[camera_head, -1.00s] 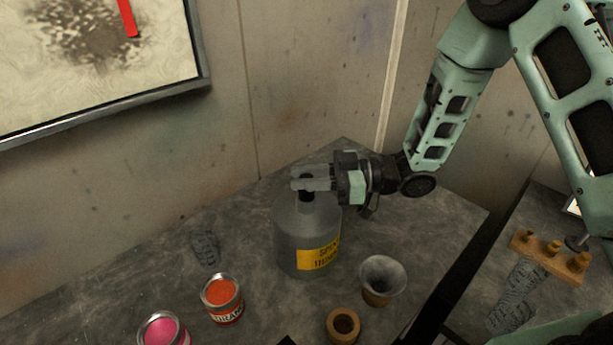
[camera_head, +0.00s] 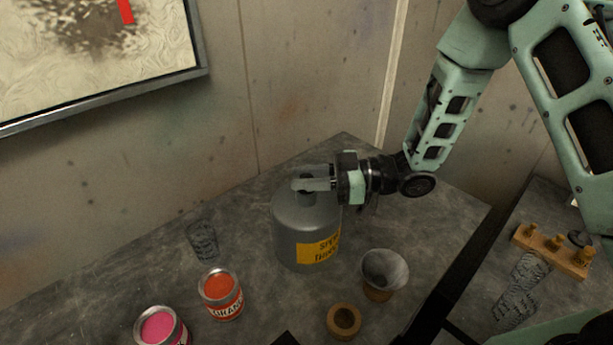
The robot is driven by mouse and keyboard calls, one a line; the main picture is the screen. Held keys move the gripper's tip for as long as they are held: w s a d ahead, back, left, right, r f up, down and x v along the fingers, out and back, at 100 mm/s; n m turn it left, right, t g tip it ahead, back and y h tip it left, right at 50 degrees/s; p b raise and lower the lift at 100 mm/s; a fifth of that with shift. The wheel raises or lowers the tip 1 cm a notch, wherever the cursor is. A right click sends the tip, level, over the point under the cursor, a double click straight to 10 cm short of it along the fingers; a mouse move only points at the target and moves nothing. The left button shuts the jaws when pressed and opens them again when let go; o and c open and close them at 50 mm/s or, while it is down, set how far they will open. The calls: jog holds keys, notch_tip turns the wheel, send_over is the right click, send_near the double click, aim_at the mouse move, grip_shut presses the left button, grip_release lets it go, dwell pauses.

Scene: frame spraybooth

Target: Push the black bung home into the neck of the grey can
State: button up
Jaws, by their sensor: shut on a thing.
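The grey can (camera_head: 290,238) with a yellow label stands upright on the bench in the middle of the view. My gripper (camera_head: 308,184) reaches in from the right, level, over the can's top. Its fingers are shut on the black bung (camera_head: 307,176), at the can's neck. Only a little dark of the bung shows around the fingers. The neck is mostly hidden by the fingers, so I cannot tell how deep the bung sits.
On the bench (camera_head: 260,310) stand an orange tin (camera_head: 222,291), a pink tin (camera_head: 161,327), a grey funnel (camera_head: 385,270) and a brown ring (camera_head: 344,319). A wooden block with pegs (camera_head: 553,251) is at the right. A framed panel (camera_head: 95,60) hangs at upper left.

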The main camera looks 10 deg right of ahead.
jog(key=shift+f, duration=0.2)
jog(key=o, duration=1)
jog(key=shift+r, duration=0.1)
jog(key=shift+o, duration=0.2)
jog(key=s+d+b, duration=0.2)
jog(key=d+b, duration=0.2)
jog(key=d, duration=1.3)
jog(key=shift+s+r, duration=0.2)
jog(key=shift+r, duration=0.2)
jog(key=shift+d, duration=0.1)
